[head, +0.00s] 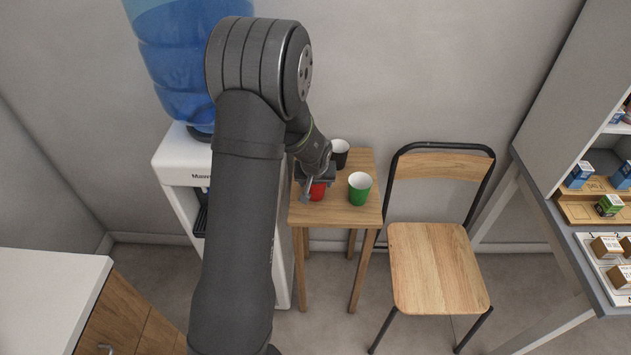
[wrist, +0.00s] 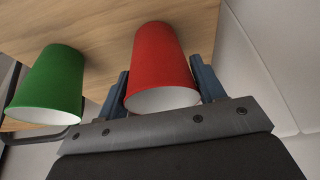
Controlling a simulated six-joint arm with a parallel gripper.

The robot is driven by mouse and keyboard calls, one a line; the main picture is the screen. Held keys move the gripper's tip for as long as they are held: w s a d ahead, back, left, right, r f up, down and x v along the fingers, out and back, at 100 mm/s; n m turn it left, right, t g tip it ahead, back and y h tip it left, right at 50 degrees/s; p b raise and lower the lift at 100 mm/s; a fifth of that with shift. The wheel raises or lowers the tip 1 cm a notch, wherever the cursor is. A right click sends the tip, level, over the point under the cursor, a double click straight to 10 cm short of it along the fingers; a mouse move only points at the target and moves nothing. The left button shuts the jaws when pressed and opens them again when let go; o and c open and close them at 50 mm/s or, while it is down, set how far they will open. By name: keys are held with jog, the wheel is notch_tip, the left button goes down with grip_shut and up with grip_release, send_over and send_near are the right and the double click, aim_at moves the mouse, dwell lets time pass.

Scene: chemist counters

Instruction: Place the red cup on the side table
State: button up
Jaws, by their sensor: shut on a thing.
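The red cup (head: 317,191) is at the left part of the small wooden side table (head: 335,213), partly hidden by my gripper (head: 318,188) in the head view. In the wrist view the red cup (wrist: 160,65) sits between the two blue fingers of my gripper (wrist: 162,95), which is shut on it. Its white inside shows at the open end. The cup's base appears at or very close to the wooden top (wrist: 100,25); I cannot tell whether it touches.
A green cup (head: 359,188) stands on the table to the right of the red cup; a black cup (head: 340,153) stands behind. A water dispenser (head: 178,165) is close on the left, a wooden chair (head: 435,255) on the right. The table's front right corner is clear.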

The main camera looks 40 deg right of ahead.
jog(key=shift+f, duration=0.15)
jog(key=o, duration=0.9)
jog(key=shift+a+r, duration=0.1)
jog(key=shift+r, duration=0.45)
jog(key=v, duration=1.1)
jog(key=shift+s, duration=0.1)
